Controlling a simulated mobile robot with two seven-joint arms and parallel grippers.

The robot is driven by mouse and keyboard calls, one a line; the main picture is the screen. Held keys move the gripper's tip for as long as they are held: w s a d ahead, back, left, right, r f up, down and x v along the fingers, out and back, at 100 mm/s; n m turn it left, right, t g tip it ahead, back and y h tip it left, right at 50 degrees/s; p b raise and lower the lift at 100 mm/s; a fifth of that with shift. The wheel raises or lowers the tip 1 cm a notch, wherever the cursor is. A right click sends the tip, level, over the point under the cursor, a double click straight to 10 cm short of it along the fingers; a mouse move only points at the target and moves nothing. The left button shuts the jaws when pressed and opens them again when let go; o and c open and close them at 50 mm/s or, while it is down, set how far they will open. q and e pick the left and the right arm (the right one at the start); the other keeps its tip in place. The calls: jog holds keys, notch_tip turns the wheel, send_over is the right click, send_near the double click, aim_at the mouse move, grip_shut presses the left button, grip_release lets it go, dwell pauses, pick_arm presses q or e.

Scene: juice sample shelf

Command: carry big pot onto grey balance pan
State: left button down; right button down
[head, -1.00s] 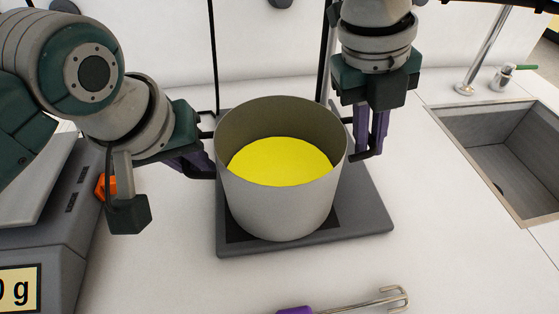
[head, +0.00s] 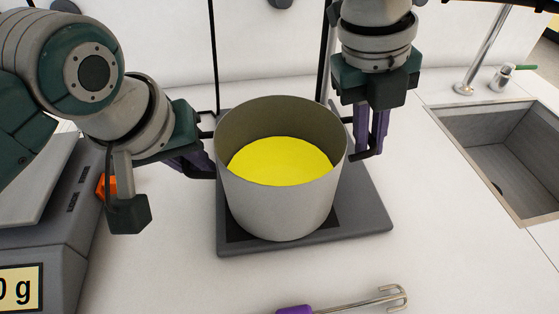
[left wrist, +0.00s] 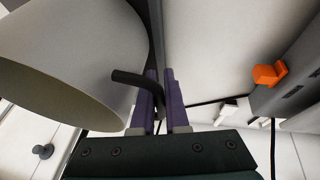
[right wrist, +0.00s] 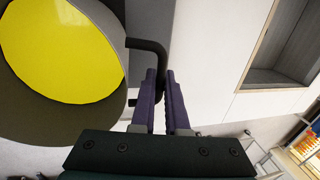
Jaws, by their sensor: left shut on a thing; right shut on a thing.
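The big pot (head: 280,208) is grey with yellow liquid inside and stands upright over a dark grey hotplate (head: 362,222); I cannot tell whether it is slightly lifted. My left gripper (head: 208,170) is shut on the pot's left handle; the dark handle (left wrist: 130,78) passes between its purple fingers in the left wrist view. My right gripper (head: 368,153) is shut on the right handle (right wrist: 150,48), at the pot's other side. The balance stands at the far left, its grey pan (head: 32,190) partly cut off and partly behind my left arm.
A sink (head: 500,155) with a tap (head: 485,50) is at the right. The white counter between hotplate and balance is clear.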

jog(key=shift+w+r+p, duration=0.1)
jog(key=shift+r+p, duration=2.2)
jog(key=shift+r, duration=0.2)
